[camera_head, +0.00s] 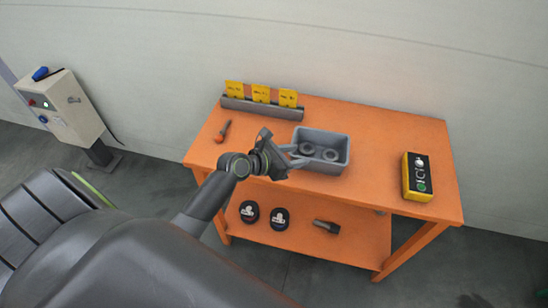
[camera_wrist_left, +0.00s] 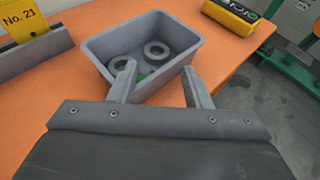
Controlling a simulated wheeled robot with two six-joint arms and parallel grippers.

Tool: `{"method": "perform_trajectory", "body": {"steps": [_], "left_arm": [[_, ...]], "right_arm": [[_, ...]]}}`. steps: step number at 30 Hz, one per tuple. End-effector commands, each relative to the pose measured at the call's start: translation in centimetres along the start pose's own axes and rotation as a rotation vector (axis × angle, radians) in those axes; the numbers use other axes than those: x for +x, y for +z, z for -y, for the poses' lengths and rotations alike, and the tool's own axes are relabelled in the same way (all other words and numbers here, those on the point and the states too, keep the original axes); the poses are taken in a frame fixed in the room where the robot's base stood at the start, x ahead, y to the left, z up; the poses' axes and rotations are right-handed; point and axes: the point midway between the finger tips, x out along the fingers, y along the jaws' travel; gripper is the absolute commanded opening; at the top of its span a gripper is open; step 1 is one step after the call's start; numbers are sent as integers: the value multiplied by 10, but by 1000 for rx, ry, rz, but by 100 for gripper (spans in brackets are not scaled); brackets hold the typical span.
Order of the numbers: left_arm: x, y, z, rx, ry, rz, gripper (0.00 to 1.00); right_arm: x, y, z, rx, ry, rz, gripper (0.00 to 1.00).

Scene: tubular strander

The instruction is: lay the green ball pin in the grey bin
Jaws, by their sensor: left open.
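The grey bin (camera_head: 343,165) stands on the orange table; its near left side is at my left gripper (camera_head: 298,154). In the left wrist view the bin (camera_wrist_left: 192,38) holds two grey rings and, low beside the left finger, a small bit of green, likely the green ball pin (camera_wrist_left: 143,76). Most of that green thing is hidden by the finger and the near wall. My left gripper (camera_wrist_left: 157,70) is open, with nothing between its fingertips, at the bin's near edge. My right gripper is not in view.
Several yellow cards stand in a grey rack (camera_head: 262,108) at the table's back. The lower shelf (camera_head: 345,250) bears two black round items and a dark tool. A control box (camera_head: 62,105) stands left.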

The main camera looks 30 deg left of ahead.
Motion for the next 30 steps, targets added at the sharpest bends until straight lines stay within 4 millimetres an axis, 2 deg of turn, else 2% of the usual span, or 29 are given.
{"method": "perform_trajectory", "body": {"steps": [1,6,12,18,30], "left_arm": [[-13,-1,-1,4,1,-3,44],[-49,-1,-1,5,1,-3,44],[-80,-1,0,2,1,-2,44],[-91,0,0,1,0,0,44],[-91,0,0,0,0,0,44]], "right_arm": [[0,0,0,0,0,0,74],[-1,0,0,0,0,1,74],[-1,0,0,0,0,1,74],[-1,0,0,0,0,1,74],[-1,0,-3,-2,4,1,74]]}}
